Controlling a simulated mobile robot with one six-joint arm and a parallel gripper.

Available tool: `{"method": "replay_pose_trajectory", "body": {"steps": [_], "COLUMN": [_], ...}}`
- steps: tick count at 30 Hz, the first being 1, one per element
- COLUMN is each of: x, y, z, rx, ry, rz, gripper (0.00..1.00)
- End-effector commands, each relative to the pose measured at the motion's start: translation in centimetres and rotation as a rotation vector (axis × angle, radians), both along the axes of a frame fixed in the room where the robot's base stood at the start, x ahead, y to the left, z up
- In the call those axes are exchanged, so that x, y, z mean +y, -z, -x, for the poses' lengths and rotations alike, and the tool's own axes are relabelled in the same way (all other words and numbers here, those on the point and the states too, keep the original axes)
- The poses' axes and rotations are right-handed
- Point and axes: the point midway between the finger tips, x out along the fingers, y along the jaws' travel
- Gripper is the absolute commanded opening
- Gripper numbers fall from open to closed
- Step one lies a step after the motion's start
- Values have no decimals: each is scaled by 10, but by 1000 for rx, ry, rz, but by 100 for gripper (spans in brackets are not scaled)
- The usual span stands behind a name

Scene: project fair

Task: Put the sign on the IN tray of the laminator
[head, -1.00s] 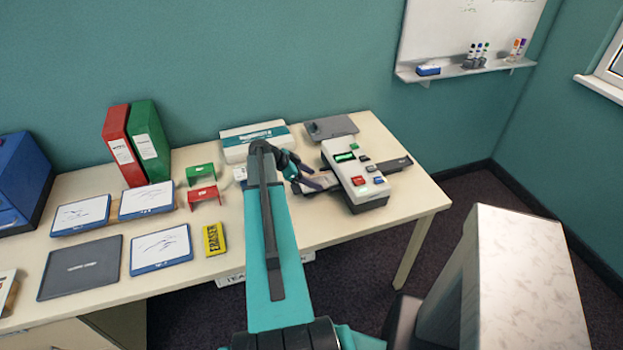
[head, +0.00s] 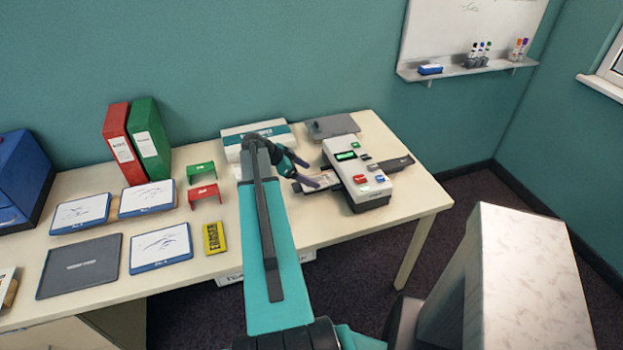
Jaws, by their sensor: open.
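The laminator (head: 352,160) is a white box with a green display and coloured buttons on the right part of the table. A dark tray sticks out on each side of it. A flat, pale sheet that looks like the sign (head: 326,180) lies on the left tray, at the laminator's left side. Its lettering is too small to read. My gripper (head: 312,175) is open just left of this sheet and partly covers its left end. I cannot tell whether a finger still touches it. The right tray (head: 397,164) looks empty.
A white and teal box (head: 238,135) and a grey plate (head: 332,126) lie behind. Red (head: 204,194) and green (head: 200,171) stands, a yellow eraser box (head: 214,238) and several blue-edged boards lie to the left. The table's front right is clear.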

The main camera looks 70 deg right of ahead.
Motion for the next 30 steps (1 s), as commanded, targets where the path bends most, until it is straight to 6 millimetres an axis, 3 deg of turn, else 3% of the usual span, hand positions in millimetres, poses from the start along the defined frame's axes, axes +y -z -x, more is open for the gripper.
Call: {"method": "replay_pose_trajectory", "body": {"steps": [18, 30], "x": [34, 40], "y": [-53, -64], "z": [-42, -49], "rx": [0, 0], "ry": [1, 1], "rz": [1, 0], "gripper": [79, 79]}}
